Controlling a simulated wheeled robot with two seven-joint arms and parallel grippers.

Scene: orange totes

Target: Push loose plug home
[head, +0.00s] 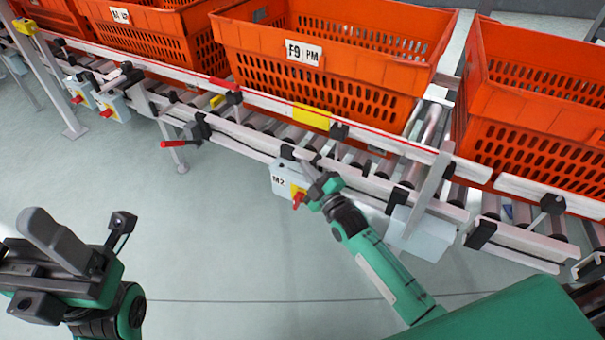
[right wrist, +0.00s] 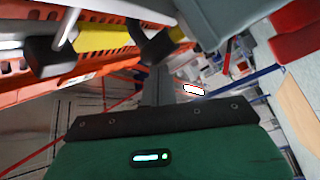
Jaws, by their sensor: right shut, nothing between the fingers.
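A grey box marked M2 (head: 283,181) hangs below the conveyor's front rail, with a yellow plate and a red knob (head: 299,199) on it. My right gripper (head: 314,176) is shut and empty, right beside this box and just under the rail. In the right wrist view, the shut fingers (right wrist: 158,86) point toward a dark part with yellow beside it and a grey surface (right wrist: 222,22). I cannot tell whether they touch. I cannot make out a loose plug; it may be hidden by my gripper. My left gripper (head: 38,270) is at lower left, above the floor, far from the box.
Orange totes (head: 330,88) stand on the roller conveyor (head: 430,130). A yellow label (head: 311,116) is on the rail. A red-handled lever (head: 175,144) sticks out to the left. More grey boxes with red knobs (head: 107,104) are farther left. The floor in front is clear.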

